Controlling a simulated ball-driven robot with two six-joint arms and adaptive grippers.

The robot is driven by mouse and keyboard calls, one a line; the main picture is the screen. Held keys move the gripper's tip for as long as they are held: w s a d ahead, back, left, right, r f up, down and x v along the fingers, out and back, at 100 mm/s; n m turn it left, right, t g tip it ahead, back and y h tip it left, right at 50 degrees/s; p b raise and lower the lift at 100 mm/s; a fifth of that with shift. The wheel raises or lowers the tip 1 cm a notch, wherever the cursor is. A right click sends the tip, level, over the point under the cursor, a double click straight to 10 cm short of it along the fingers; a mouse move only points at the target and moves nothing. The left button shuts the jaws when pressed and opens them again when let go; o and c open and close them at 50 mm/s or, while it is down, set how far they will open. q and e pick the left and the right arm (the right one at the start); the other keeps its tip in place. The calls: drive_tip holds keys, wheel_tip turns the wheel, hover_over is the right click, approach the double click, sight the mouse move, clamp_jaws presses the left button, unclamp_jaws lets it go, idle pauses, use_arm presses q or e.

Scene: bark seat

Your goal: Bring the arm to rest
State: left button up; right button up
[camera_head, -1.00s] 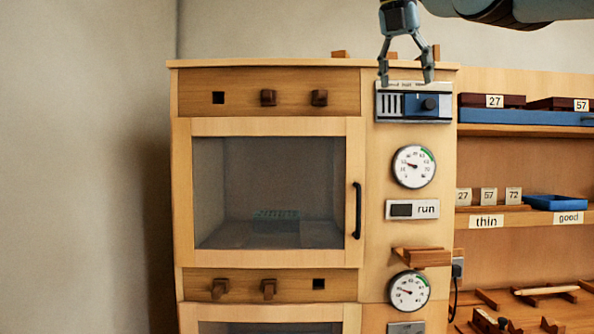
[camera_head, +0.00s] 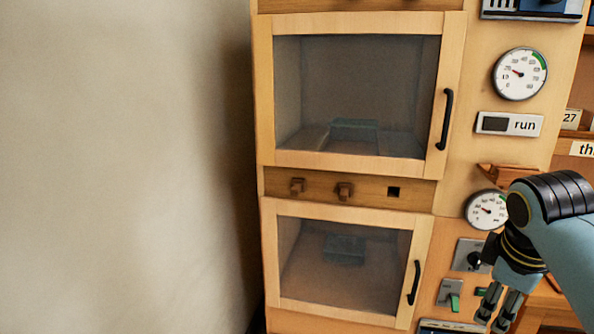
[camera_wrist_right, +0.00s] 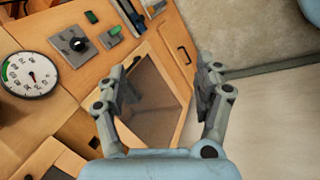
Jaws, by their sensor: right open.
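My right gripper (camera_head: 497,309) is low at the right in the head view, in front of the lower part of the wooden cabinet (camera_head: 447,190). It points down, and it holds nothing. In the right wrist view the same gripper (camera_wrist_right: 163,92) has its two fingers spread apart with empty space between them. The lower glass door (camera_wrist_right: 157,95) shows behind that gap. My left gripper is not in the head view.
The upper door (camera_head: 357,95) and lower door (camera_head: 345,260) are closed, each with a black handle. A gauge (camera_head: 519,73), a run label (camera_head: 509,124) and a green switch (camera_head: 450,299) are on the right panel. A bare wall (camera_head: 120,170) fills the left.

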drive_tip(key=s+a+f+m+y, duration=0.1)
drive_tip(key=s+a+m, duration=0.25)
drive_tip(key=s, duration=0.85)
drive_tip(key=s+a+f+m+y, duration=0.15)
drive_tip(key=s+m, duration=0.35)
drive_tip(key=s, duration=0.8)
wheel_tip(320, 180, down, 37)
drive_tip(key=s+d+g+b, duration=0.1)
drive_tip(key=s+d+b, duration=0.1)
drive_tip(key=b, duration=0.9)
drive_tip(key=s+f+b, duration=0.4)
drive_tip(key=s+f, duration=0.5)
drive_tip(key=f, duration=0.3)
drive_tip(key=s+d+f+g+b, duration=0.1)
drive_tip(key=s+f+b, duration=0.4)
drive_tip(key=s+f, duration=0.4)
wheel_tip(320, 180, down, 4)
drive_tip(key=shift+d+r+g+h, duration=0.1)
drive_tip(key=shift+d+g+h, duration=0.1)
drive_tip(key=shift+g+h, duration=0.15)
